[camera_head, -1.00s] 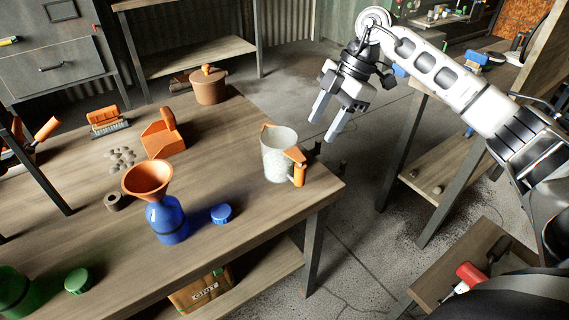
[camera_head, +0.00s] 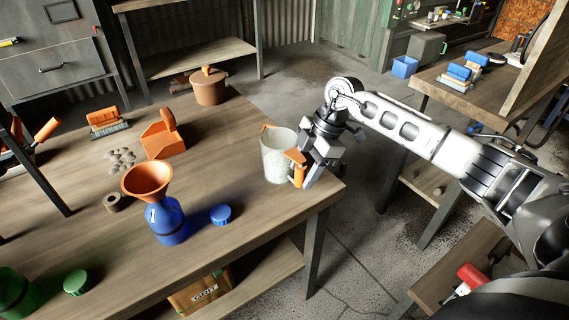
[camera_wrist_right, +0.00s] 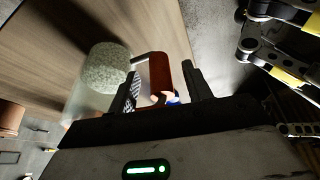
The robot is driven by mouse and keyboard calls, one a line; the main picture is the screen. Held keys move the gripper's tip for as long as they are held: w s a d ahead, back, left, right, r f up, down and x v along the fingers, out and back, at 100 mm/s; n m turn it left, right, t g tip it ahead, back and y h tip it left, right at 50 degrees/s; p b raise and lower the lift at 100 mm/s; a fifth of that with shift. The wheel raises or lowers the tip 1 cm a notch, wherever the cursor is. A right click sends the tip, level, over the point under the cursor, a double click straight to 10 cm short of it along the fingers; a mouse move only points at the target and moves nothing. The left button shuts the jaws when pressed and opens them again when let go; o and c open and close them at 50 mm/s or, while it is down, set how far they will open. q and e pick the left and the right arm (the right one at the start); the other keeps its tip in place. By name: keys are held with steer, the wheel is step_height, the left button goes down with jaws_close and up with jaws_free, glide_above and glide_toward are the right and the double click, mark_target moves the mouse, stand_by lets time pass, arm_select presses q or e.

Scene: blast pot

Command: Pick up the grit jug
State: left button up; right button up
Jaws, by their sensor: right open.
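The grit jug (camera_head: 275,158) is a clear container of pale grit with an orange rim and handle. It stands upright near the right edge of the workbench (camera_head: 240,245). My right gripper (camera_head: 303,176) is at the handle side of the jug. In the right wrist view the jug (camera_wrist_right: 104,75) is at left, and its orange-red handle (camera_wrist_right: 159,72) stands between the two open fingers (camera_wrist_right: 163,88). I cannot tell whether a finger touches the handle. My left gripper is not in view.
A blue bottle (camera_head: 166,222) with an orange funnel (camera_head: 148,180) stands left of the jug, with a blue cap (camera_head: 221,214) beside it. An orange scoop (camera_head: 163,138) and a brown lidded pot (camera_head: 209,88) are further back. Bare bench lies between them and the jug.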

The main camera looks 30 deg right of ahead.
steer(key=shift+x, duration=1.25)
jaws_close()
steer(key=shift+r, duration=0.1)
steer(key=shift+r, duration=0.1)
